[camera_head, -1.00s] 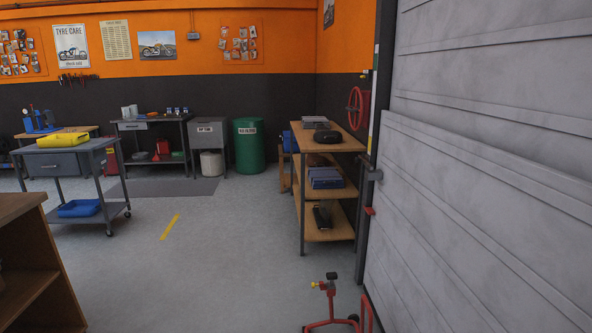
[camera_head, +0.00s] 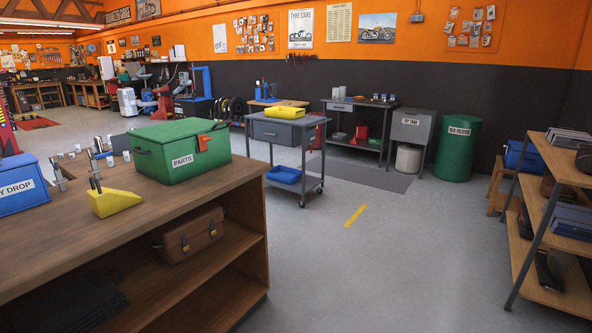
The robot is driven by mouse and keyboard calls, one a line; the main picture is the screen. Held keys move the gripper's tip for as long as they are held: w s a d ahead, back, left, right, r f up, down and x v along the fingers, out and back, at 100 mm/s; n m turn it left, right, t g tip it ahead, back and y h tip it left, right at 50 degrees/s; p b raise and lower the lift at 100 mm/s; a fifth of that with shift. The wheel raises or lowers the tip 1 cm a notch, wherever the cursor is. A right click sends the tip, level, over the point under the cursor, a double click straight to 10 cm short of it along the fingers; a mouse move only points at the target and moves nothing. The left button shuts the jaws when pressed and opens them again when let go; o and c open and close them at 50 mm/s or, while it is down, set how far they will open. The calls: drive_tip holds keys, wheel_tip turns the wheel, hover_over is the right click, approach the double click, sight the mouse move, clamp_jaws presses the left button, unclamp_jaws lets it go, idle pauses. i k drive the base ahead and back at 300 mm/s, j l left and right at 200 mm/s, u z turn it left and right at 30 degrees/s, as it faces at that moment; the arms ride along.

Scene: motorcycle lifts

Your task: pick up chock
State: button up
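A yellow wedge-shaped chock (camera_head: 113,202) with a dark upright handle sits on the wooden bench top (camera_head: 140,218) at the left. It lies in front of the green PARTS box (camera_head: 180,152), close to the bench's front edge. My gripper is not in view.
A blue KEY DROP-style box (camera_head: 22,190), partly cut off, and several metal fittings (camera_head: 95,155) share the bench top. A brown case (camera_head: 190,235) lies on the shelf below. A grey trolley (camera_head: 285,133) stands beyond. Wooden shelving (camera_head: 560,160) is at right; the floor between is clear.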

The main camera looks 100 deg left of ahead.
sight(105, 202)
drive_tip(key=u, duration=3.75)
drive_tip(key=l+u, duration=0.9)
drive_tip(key=i+l, duration=0.05)
drive_tip(key=l, duration=0.05)
